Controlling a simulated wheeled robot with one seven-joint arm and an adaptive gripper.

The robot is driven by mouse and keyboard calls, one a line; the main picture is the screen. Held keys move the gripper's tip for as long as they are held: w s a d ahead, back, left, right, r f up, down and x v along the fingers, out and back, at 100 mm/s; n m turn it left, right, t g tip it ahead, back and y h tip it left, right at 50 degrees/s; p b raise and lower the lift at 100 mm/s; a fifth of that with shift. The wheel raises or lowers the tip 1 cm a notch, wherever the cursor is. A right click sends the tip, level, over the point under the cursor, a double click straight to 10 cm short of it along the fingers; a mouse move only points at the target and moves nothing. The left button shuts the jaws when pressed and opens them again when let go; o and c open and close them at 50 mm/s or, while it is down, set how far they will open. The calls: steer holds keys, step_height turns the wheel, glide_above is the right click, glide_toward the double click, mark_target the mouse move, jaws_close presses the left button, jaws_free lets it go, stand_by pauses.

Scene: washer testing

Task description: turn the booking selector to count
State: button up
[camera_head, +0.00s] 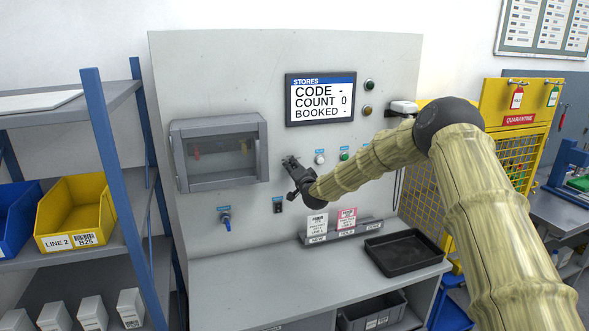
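The grey panel (360,60) carries a screen (320,99) reading STORES, CODE -, COUNT 0, BOOKED -. My gripper (291,164) is at the panel, between the grey windowed box and the white button. It hides the panel behind it; I cannot tell whether its fingers are open, shut or touching a control. A blue-handled control (226,220) under a small blue label is at the lower left, its handle pointing down. A small black control (278,204) is below my gripper. The labels are too small to read, so I cannot tell which control is the booking selector.
A windowed grey box (219,151) sticks out left of my gripper. White (320,157) and green (345,155) buttons are to its right. Cards (317,226) stand in a holder on the bench, beside a black tray (404,253). A blue-post shelf (112,170) stands at the left.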

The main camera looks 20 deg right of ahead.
steer(key=shift+c, duration=0.5)
jaws_close()
steer(key=shift+d, duration=0.1)
steer(key=shift+f+b, duration=0.15)
steer(key=shift+b, duration=0.35)
steer(key=shift+f+n+b, duration=0.1)
steer(key=shift+n+b, duration=5.7)
steer(key=shift+b, duration=0.6)
